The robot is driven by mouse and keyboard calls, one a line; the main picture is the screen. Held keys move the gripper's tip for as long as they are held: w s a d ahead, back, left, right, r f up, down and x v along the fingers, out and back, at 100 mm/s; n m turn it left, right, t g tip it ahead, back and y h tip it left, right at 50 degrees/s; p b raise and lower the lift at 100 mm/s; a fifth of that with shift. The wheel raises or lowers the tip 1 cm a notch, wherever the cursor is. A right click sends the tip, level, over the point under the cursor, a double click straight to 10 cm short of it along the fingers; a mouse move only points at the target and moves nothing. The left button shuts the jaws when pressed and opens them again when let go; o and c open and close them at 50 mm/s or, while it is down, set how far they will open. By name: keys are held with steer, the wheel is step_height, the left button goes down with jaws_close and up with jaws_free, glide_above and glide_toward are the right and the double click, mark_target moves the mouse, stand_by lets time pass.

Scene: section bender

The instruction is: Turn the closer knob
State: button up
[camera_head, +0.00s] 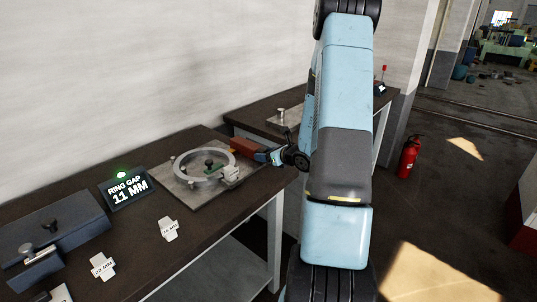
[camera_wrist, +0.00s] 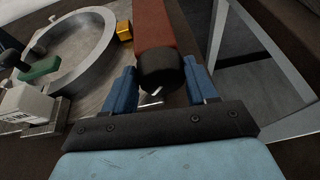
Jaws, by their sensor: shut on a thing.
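A dark red bar (camera_head: 247,146) lies at the right edge of the ring plate and ends in a black round knob, which shows in the wrist view (camera_wrist: 160,70). My gripper (camera_head: 273,155) comes from the right and is shut on this knob. In the wrist view its blue fingers (camera_wrist: 160,82) stand on either side of the black knob. A grey metal ring (camera_head: 204,165) sits on the plate left of the bar, with a green handle (camera_wrist: 40,69) inside it. The sign (camera_head: 128,189) reads "RING GAP 11 MM", with a green light lit above it.
A pale block (camera_wrist: 27,104) stands at the ring's near side and a small yellow block (camera_wrist: 124,31) beside the bar. White labelled pieces (camera_head: 168,229) and a dark box (camera_head: 55,230) lie on the near bench. A second bench stands behind; a red extinguisher (camera_head: 408,157) stands right.

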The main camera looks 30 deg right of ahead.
steer(key=shift+s+d+f+n+t+h, duration=0.15)
steer(key=shift+n+t+h, duration=0.15)
steer(key=shift+n+h, duration=0.35)
steer(key=shift+n, duration=0.25)
steer(key=o, duration=0.8)
steer(key=shift+o, duration=1.2)
steer(key=v, duration=1.3)
steer(key=shift+s, duration=0.25)
